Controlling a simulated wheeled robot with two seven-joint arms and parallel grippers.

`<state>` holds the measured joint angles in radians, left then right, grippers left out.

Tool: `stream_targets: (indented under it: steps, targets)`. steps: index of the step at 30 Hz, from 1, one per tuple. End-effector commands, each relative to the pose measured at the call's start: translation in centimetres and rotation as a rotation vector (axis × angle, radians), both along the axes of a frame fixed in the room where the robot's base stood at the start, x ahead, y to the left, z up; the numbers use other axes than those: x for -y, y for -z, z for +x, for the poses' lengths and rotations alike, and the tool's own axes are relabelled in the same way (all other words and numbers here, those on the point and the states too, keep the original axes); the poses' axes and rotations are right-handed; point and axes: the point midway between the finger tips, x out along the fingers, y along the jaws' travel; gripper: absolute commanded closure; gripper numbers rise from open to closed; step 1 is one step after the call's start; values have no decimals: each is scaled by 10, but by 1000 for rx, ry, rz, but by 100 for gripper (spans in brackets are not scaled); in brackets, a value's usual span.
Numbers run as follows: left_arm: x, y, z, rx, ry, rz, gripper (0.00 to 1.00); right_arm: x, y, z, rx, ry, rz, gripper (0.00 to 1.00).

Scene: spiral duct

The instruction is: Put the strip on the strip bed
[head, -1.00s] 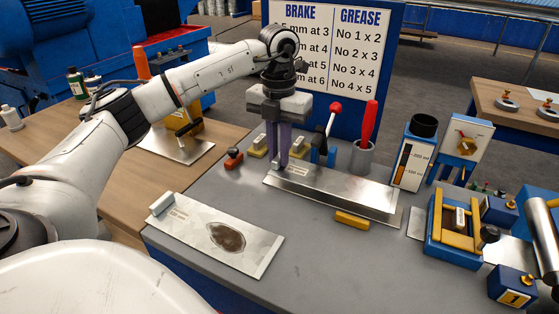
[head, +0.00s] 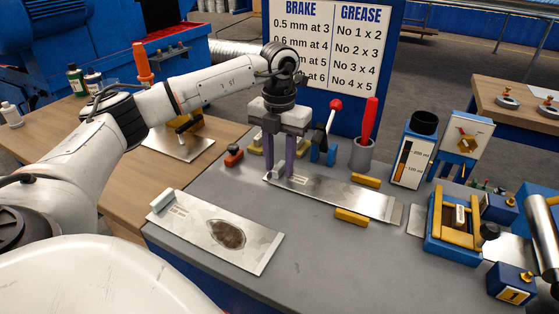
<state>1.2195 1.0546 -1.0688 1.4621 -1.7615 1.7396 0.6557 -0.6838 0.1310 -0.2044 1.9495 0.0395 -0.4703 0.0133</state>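The strip (head: 335,193) is a long thin shiny metal sheet with a grey block at its left end. It lies low along the strip bed, between yellow guide blocks at the back (head: 366,181) and the front (head: 351,217). The strip covers most of the bed; a little of a plate (head: 396,214) shows at the right end. My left gripper (head: 278,172) points down over the strip's left end. Its purple fingers stand apart on either side of the grey block, with a visible gap between them. My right gripper is not in view.
A second metal sheet (head: 185,223) with a dark stain (head: 227,234) lies at the front left. A grey cup (head: 362,154) with a red-handled tool and a graduated block (head: 412,160) stand behind. A blue and yellow fixture (head: 457,228) is at the right. The front middle is clear.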

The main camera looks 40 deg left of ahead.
Motion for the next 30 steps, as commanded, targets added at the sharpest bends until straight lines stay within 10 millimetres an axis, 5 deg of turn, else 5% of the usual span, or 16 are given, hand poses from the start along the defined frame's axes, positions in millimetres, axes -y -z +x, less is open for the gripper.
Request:
stream_targets:
  steps: [8,21,30]
  targets:
    - [0,-13,1,4,0,-1,68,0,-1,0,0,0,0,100]
    - [0,-101,1,3,0,-1,68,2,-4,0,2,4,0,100]
    - [0,-123,0,1,0,-1,68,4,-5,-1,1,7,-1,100]
